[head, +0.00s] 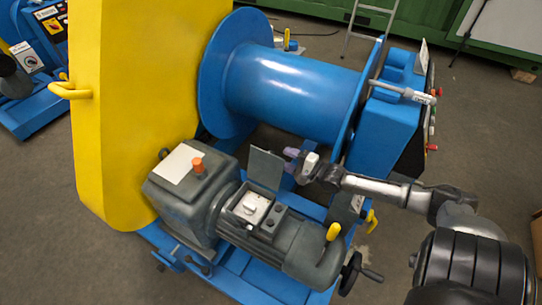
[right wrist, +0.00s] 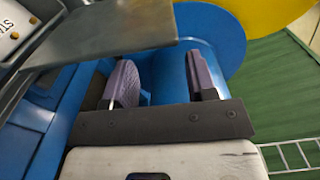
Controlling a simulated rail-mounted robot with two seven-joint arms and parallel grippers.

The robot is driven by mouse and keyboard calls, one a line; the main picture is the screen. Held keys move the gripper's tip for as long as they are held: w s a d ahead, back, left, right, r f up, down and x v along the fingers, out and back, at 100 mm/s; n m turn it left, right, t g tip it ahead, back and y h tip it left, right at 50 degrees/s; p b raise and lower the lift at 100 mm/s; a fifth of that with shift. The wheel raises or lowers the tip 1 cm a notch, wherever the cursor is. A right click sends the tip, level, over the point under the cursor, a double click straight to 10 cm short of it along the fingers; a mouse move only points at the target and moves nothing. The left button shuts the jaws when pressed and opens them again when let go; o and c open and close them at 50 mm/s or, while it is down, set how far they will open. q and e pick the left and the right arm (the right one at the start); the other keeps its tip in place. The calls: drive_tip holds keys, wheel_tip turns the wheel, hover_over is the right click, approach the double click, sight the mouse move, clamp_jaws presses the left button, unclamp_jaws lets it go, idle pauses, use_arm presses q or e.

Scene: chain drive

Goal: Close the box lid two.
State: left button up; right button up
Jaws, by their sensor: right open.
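The box lid (head: 266,168) is a flat grey plate. It stands open and roughly upright at the edge of the small terminal box (head: 250,207) on top of the dark motor. My right gripper (head: 291,154) is just right of the lid, on its far side from the box. In the right wrist view the grey lid (right wrist: 115,28) crosses the upper left, and the two purple fingers of the gripper (right wrist: 163,80) are spread with nothing between them. I cannot tell whether a finger touches the lid. My left gripper is not in view.
A large blue drum (head: 290,90) lies behind the gripper, with a yellow guard (head: 125,100) at its left. The motor (head: 285,240) has a yellow lever and a handwheel (head: 355,272) at the right. A blue control housing (head: 390,125) stands behind my right arm.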

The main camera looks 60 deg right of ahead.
sight(271, 152)
drive_tip(key=w, duration=0.2)
drive_tip(key=w+b, duration=0.1)
drive_tip(key=w, duration=0.1)
drive_tip(key=w+b, duration=0.1)
drive_tip(key=shift+w+a+f, duration=0.1)
drive_tip(key=shift+w+a, duration=0.15)
drive_tip(key=shift+w, duration=0.7)
drive_tip(key=shift+c, duration=0.2)
clamp_jaws()
